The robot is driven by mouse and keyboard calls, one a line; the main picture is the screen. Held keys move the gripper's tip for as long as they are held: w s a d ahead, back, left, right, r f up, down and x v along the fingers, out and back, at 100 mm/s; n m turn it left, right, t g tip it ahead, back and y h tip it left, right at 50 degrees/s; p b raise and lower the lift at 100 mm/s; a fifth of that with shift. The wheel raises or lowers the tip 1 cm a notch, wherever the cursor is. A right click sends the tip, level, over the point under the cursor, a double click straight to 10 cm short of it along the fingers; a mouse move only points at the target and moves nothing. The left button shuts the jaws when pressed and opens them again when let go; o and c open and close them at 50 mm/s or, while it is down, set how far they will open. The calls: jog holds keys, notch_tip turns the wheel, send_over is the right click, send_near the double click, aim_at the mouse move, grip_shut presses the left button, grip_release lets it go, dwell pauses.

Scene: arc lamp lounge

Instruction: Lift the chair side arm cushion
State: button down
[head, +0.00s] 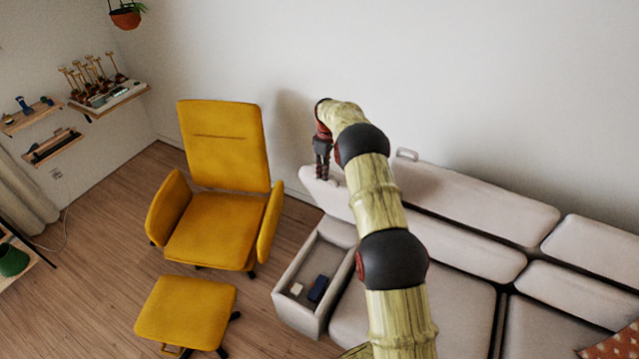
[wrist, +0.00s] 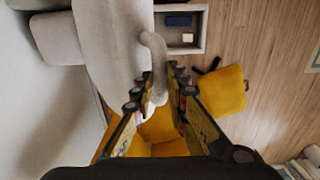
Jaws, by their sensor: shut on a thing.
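The pale chair side arm cushion (head: 326,196) stands at the sofa's left end, behind an open arm compartment (head: 283,290). It also shows as a pale surface in the wrist view (wrist: 112,42). My gripper (head: 323,174) is at its upper end. In the wrist view, my gripper's fingers (wrist: 165,82) are shut on a pale curved piece (wrist: 157,50) at the cushion's edge. Part of the cushion is hidden by my arm in the head view. Whether the cushion touches the sofa behind it is unclear.
The yellow chair (head: 213,225) stands left of the sofa, with its footstool (head: 187,312) in front. A dark blue item (head: 318,288) and a small white item (head: 296,288) lie in the compartment. The wall (head: 430,70) is close behind. Wooden floor (head: 110,225) is clear at left.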

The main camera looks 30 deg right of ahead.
jog(key=shift+d+f+g, duration=0.3)
jog(key=shift+d+f, duration=0.55)
jog(key=shift+d, duration=0.2)
jog(key=c, duration=2.2)
grip_release()
jog(key=shift+w, duration=0.1)
jog(key=o, duration=0.5)
jog(key=shift+w+d+f, duration=0.2)
jog(key=shift+w+d, duration=0.1)
jog(key=shift+w, duration=0.05)
jog(key=shift+w+a+r, duration=0.1)
jog(key=shift+a+r, duration=0.05)
jog(key=shift+r, duration=0.05)
jog(key=shift+w+r, duration=0.2)
jog(key=shift+r, duration=0.2)
jog(key=r, duration=0.7)
jog(key=d+r, duration=0.1)
jog(key=r, duration=0.3)
jog(key=shift+w+r, duration=0.2)
jog(key=shift+r, duration=0.05)
